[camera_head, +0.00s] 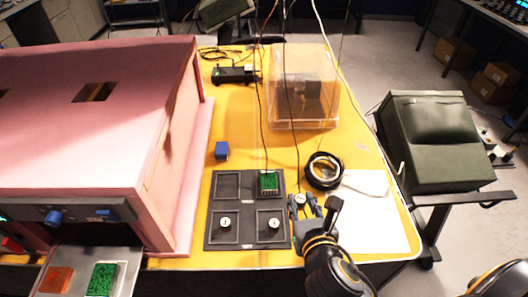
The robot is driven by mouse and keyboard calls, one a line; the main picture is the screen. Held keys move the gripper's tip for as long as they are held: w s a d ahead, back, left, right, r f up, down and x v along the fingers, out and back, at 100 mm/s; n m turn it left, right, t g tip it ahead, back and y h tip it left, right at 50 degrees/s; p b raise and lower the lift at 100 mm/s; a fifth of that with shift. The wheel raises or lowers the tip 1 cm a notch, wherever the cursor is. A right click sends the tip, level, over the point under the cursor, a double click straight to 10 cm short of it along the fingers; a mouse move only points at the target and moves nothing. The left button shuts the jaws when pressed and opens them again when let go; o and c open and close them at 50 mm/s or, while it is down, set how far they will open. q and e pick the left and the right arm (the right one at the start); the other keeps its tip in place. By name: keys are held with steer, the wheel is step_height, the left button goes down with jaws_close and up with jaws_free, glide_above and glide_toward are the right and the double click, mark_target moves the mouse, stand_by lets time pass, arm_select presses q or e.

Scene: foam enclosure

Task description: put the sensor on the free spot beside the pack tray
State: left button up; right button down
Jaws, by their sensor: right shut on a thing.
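The dark pack tray (247,213) lies on the yellow table with square compartments. A green board (268,182) is in its back right compartment, and the back left one is empty. Small round white sensors sit in the front left (225,222) and front right (274,224) compartments. My right gripper (304,205) is just right of the tray, shut on a small round pale sensor (299,199). The fingers partly hide it, and I cannot tell whether it touches the table. My left gripper is not in view.
A clear box (303,90) stands behind, with hanging cables nearby. A blue block (221,151) is behind the tray. The pink foam enclosure (90,150) fills the left.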

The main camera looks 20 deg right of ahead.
steer(key=w+f, duration=0.1)
steer(key=w+f+b, duration=0.1)
steer(key=f, duration=0.1)
steer(key=w+f+b, duration=0.1)
steer(key=f, duration=0.1)
steer(key=shift+w+d, duration=0.3)
steer(key=shift+d, duration=0.1)
steer(key=shift+m+h, duration=0.7)
steer(key=b+x, duration=0.2)
steer(key=x, duration=0.7)
steer(key=shift+a, duration=0.15)
steer(key=w+r, duration=0.1)
steer(key=w, duration=0.2)
steer(key=w+r+m+h+b, duration=0.1)
steer(key=w, duration=0.3)
steer(key=w+a+r+m+g+h+b, duration=0.1)
steer(key=w, duration=0.2)
steer(key=shift+w+r, duration=0.15)
steer(key=shift+w, duration=0.05)
step_height(320, 180, up, 5)
steer(key=g+h+b, duration=0.1)
glide_above(260, 155)
steer(key=shift+m, duration=0.4)
step_height(260, 155, down, 9)
steer(key=shift+f, duration=0.15)
steer(key=shift+s, duration=0.1)
steer(key=c, duration=1.1)
jaws_free()
steer(key=shift+f, duration=0.15)
